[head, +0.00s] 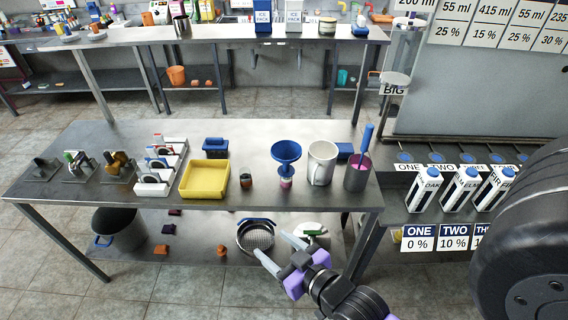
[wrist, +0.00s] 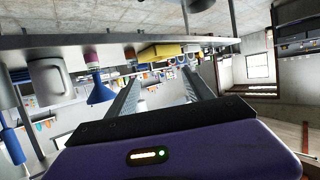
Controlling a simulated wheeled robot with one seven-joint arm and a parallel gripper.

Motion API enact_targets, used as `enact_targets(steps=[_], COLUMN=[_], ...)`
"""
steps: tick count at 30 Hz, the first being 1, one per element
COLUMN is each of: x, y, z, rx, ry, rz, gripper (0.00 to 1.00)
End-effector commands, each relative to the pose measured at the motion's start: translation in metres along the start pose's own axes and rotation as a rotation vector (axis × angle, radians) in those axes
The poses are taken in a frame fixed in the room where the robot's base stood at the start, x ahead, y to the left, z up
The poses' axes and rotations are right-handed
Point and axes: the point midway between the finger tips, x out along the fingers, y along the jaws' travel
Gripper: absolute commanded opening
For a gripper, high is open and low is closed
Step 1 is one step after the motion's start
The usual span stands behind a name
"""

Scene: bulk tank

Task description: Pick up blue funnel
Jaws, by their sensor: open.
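The blue funnel (head: 286,152) stands upright on the steel table, wide mouth up. Its narrow end is at a small jar with pink contents (head: 286,183); whether it sits in the jar's mouth is hard to tell. My gripper (head: 273,246) is open and empty, in front of the table's front edge and nearer to me than the funnel. In the wrist view the scene is upside down. There the funnel (wrist: 101,92) shows left of my two spread fingers (wrist: 163,76), apart from them.
Right of the funnel stand a white pitcher (head: 321,163) and a metal pot (head: 357,176) with a blue handle. To its left are a small dark cup (head: 246,179) and a yellow tray (head: 204,193). Milk cartons (head: 428,193) stand on the right counter. The table's front strip is clear.

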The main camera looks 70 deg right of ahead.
Motion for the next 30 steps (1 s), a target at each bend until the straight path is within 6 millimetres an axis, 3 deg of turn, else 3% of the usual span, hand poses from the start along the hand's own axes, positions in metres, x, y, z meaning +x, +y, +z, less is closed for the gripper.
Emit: enact_targets(steps=[1, 6, 12, 15, 19, 30], x=[0.023, 0.081, 0.123, 0.131, 0.136, 0.166], y=[0.019, 0.083, 0.162, 0.186, 0.199, 0.211], z=[-0.007, -0.023, -0.047, -0.055, -0.058, -0.058], rx=[0.017, 0.066, 0.116, 0.130, 0.138, 0.139], ry=[0.004, -0.018, -0.042, -0.050, -0.056, -0.057], rz=[0.048, 0.174, 0.288, 0.318, 0.333, 0.334], gripper=[0.60, 0.60, 0.60, 0.60, 0.60, 0.60])
